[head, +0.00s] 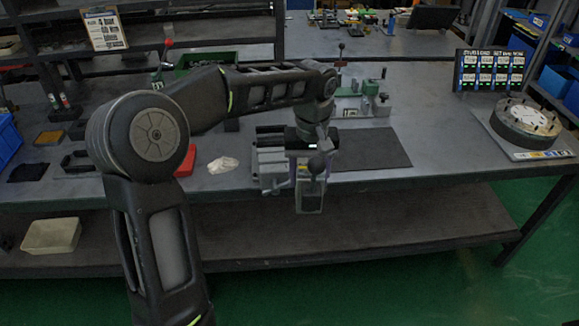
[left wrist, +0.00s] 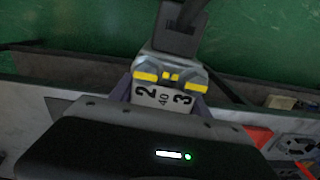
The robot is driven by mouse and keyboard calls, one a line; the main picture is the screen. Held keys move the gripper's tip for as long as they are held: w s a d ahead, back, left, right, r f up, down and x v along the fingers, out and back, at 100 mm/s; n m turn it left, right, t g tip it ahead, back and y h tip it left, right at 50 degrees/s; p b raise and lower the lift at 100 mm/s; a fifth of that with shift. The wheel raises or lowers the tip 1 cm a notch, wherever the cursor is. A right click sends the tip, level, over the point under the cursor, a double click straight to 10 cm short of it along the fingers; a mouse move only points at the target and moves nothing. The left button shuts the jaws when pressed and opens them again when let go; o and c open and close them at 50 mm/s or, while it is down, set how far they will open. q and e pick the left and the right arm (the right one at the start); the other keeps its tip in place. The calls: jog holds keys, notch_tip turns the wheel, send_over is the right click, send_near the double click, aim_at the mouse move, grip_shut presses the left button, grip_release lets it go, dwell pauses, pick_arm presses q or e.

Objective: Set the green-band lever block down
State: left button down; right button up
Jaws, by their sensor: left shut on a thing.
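My left gripper (head: 312,168) reaches over the front edge of the bench and is shut on a lever block (head: 311,200). The block hangs just beyond the edge, with a dark rounded lever knob near its top. My right gripper is not in view.
A grey valve block (head: 271,163) sits beside the gripper at the bench edge. A dark mat (head: 371,149) lies bare to the right. Behind it stands a green-and-grey fixture (head: 360,100). A round dial unit (head: 524,122) stands far right. A lower shelf (head: 400,222) runs below.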

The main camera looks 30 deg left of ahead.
pick_arm(q)
jog(key=w+d+f+m, duration=0.2)
jog(key=d+f+m, duration=0.4)
jog(key=d, duration=0.2)
jog(key=shift+w+d+f+m, duration=0.15)
jog(key=shift+w+d+m, duration=0.05)
jog(key=shift+m, duration=0.1)
